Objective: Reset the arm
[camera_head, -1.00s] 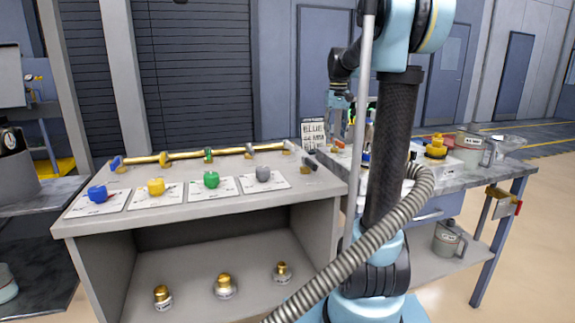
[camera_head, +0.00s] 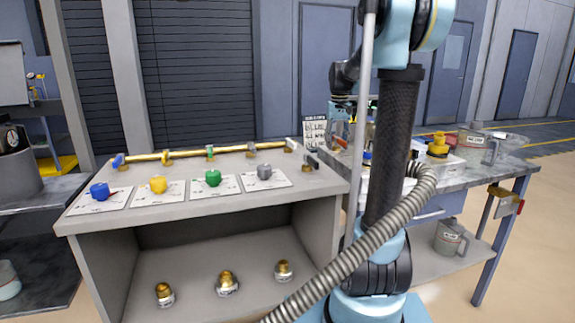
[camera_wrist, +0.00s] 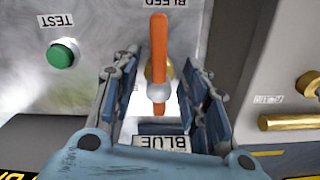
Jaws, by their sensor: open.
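My gripper (camera_wrist: 158,100) is open in the wrist view, one jointed finger on each side of the picture. An orange lever (camera_wrist: 159,45) with a pale round hub stands between the fingers as seen from the wrist, with gaps on both sides. I cannot tell how deep it lies between them. A label above it reads BLEED. A BLUE plate (camera_wrist: 165,143) shows at the gripper's base. In the head view my gripper is partly hidden behind my arm, over the right-hand bench.
A green TEST button (camera_wrist: 63,54) sits left of the lever. A brass fitting (camera_wrist: 305,85) is at the right. The grey bench (camera_head: 70,226) bears blue, yellow, green and grey caps and a brass bar. The right bench (camera_head: 500,166) holds jugs and a yellow fitting.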

